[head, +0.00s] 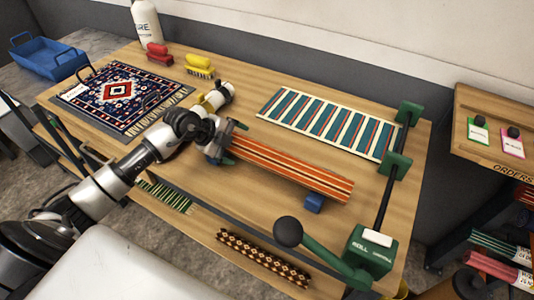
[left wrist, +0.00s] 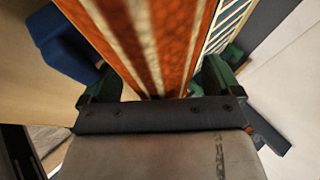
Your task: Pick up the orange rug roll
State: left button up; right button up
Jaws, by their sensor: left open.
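The orange rug roll (head: 300,170), striped in orange, dark and cream, lies on the wooden table. A blue block (head: 314,203) sits against its near side towards the right end. My left gripper (head: 228,145) is at the roll's left end, with its green fingers apart. In the left wrist view the roll (left wrist: 160,40) runs between the two open fingers (left wrist: 158,82), and the blue block (left wrist: 62,45) is to the left. I cannot tell whether the fingers touch the roll. My right gripper is in neither view.
A teal-and-cream striped rug (head: 328,122) lies flat behind the roll. A green rolling device (head: 372,252) with a crank knob (head: 288,232) stands at the right. A patterned rug (head: 118,92), brushes (head: 199,66) and a white bottle (head: 146,25) are at the left and back.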

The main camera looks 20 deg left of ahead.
pick_arm(q)
jog(key=shift+w+f, duration=0.25)
jog(key=shift+s+d+r, duration=0.15)
jog(key=shift+s+r, duration=0.05)
jog(key=shift+r, duration=0.05)
jog(key=shift+s, duration=0.1)
jog(key=shift+c, duration=0.8)
jog(key=c, duration=1.1)
jog(key=shift+r, duration=0.1)
jog(key=shift+c, duration=0.2)
